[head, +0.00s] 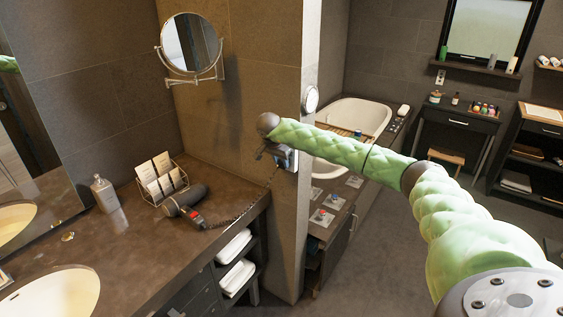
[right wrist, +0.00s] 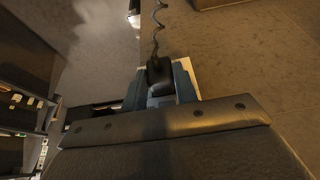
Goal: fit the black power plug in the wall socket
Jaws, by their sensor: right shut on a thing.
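My right gripper (head: 275,155) is at the end wall panel beside the counter. It is shut on the black power plug (right wrist: 160,73), whose coiled cord (right wrist: 157,28) runs up in the right wrist view. In that view the plug sits between the two fingers of the gripper (right wrist: 160,90). Part of a pale socket plate (right wrist: 188,70) shows right behind the plug and fingers, close to them. The plug's prongs and the socket holes are hidden, so I cannot tell whether the plug is in. My left gripper is not in view.
A dark hair dryer (head: 184,203) lies on the counter (head: 120,262), with a cord toward the socket. A card rack (head: 163,185), a bottle (head: 103,194) and a basin (head: 50,296) are on the left. A round mirror (head: 190,45) is on the wall above. A bathtub (head: 358,114) is behind the panel.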

